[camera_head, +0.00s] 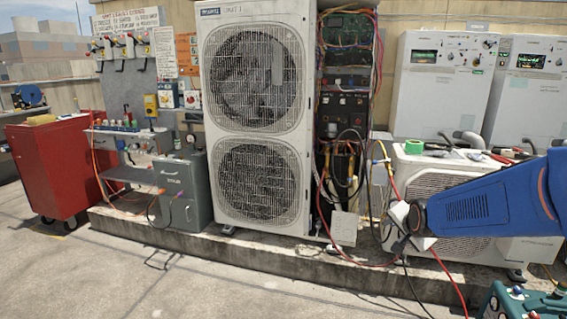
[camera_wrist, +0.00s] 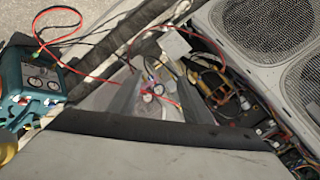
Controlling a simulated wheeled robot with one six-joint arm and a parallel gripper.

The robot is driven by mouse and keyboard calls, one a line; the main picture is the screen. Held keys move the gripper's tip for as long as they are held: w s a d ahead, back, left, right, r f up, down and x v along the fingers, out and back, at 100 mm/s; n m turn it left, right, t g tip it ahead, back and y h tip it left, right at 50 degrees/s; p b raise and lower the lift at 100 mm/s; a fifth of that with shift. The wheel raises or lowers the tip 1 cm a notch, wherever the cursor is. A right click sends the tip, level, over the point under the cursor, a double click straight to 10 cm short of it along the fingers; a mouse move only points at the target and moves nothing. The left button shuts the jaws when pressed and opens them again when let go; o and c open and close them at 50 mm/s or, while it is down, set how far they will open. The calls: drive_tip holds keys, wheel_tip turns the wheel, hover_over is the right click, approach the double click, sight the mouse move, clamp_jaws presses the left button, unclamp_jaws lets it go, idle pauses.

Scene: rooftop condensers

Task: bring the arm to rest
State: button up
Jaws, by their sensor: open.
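My arm enters from the right edge in the head view, with a blue forearm. My gripper (camera_head: 402,236) is at its left end, pale and dark, in front of the low condenser unit (camera_head: 436,176). The jaws are open, and I see nothing held between them. Hoses and cables pass close to the gripper, and I cannot tell whether any touch it. In the wrist view, small red and blue gauges (camera_wrist: 152,91) show near the middle, and I cannot tell how far they are from the jaws.
A tall two-fan condenser (camera_head: 256,115) with an exposed wiring bay stands left of my gripper on a concrete plinth (camera_head: 245,253). A red cabinet (camera_head: 48,165) is far left. A teal machine (camera_head: 521,303) sits at lower right. Red hoses cross the plinth. The left foreground floor is open.

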drive_tip(key=s+a+n+g, duration=0.2)
drive_tip(key=s+n, duration=0.3)
drive_tip(key=s, duration=1.1)
drive_tip(key=s+a+n+g, duration=0.3)
drive_tip(key=s+n, duration=0.3)
drive_tip(key=s, duration=1.1)
drive_tip(key=shift+s+r+y, duration=0.25)
drive_tip(key=shift+r+y, duration=0.15)
drive_tip(key=shift+r, duration=0.05)
